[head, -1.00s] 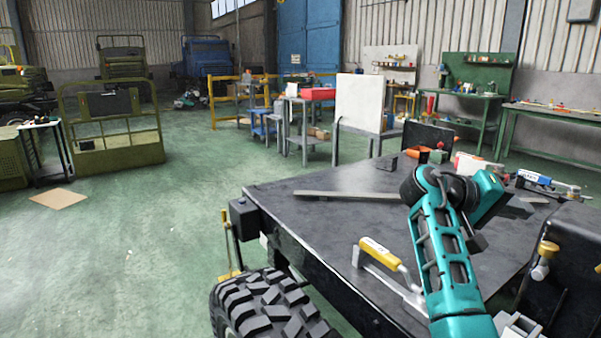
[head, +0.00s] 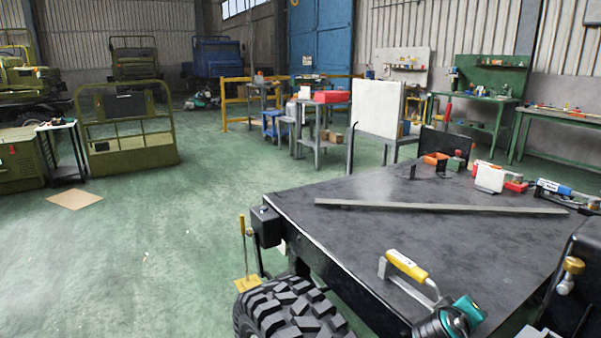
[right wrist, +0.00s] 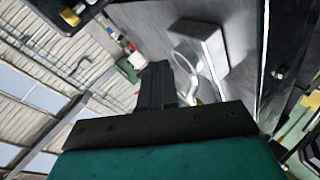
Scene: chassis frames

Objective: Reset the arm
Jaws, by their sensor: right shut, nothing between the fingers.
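My right arm (head: 450,318) shows only as a teal and black part at the bottom edge of the head view, at the near edge of the black chassis deck (head: 350,235). The rest of the arm is out of that frame. In the right wrist view my right gripper (right wrist: 157,72) has its dark fingers together with nothing between them. That view is strongly tilted, with the wall and windows at left and a grey surface at right. My left gripper is in neither view.
A yellow-handled tool (head: 407,266) lies on the deck close to my arm. A long flat bar (head: 440,206) lies across the deck. Boxes and tools, including a white box (head: 489,177), sit at its far right. Green floor (head: 160,240) is open at left.

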